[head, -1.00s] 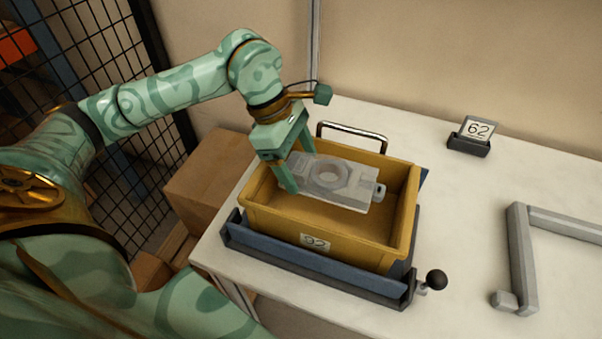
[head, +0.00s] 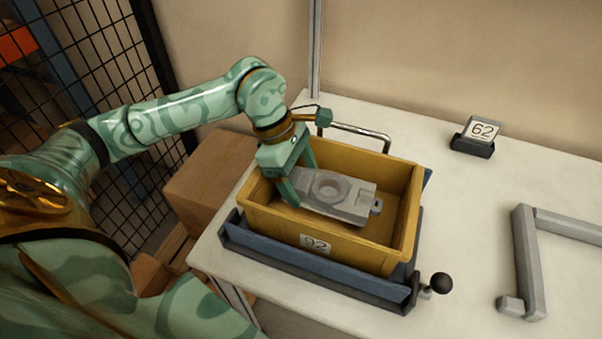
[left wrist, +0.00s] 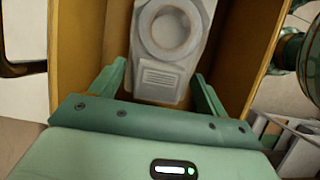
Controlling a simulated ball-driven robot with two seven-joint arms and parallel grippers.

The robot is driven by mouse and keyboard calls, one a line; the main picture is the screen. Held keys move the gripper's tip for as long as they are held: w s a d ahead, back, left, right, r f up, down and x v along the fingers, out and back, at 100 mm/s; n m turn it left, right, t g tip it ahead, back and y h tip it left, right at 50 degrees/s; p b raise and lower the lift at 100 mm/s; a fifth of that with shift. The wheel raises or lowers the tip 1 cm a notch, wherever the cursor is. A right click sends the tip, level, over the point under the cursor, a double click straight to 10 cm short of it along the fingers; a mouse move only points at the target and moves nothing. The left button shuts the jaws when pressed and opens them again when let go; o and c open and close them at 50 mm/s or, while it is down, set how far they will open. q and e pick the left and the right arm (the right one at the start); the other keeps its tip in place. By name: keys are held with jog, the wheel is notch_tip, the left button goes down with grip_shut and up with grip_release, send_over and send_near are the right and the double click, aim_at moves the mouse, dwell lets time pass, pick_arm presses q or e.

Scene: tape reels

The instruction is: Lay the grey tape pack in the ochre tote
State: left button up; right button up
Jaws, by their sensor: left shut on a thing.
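The grey tape pack (head: 341,196), a flat grey block with a ring on its top, is inside the ochre tote (head: 283,217), below the rim level. It also shows in the left wrist view (left wrist: 166,76). My left gripper (head: 299,188) reaches down into the tote at its left side and is shut on the near end of the pack. In the left wrist view the fingers (left wrist: 160,88) stand on either side of that end. I cannot tell whether the pack's underside touches the tote floor. My right gripper is not in view.
The tote sits in a blue and dark grey cradle (head: 300,268) with a black knob (head: 440,283) at its right. A metal handle (head: 355,131) stands behind it.

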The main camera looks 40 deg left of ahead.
pick_arm(q)
jog(key=o, duration=1.1)
jog(key=shift+r, duration=0.3)
jog(key=p+v, duration=0.2)
jog(key=v, duration=1)
jog(key=shift+r+p, duration=0.3)
jog(key=shift+p, duration=0.05)
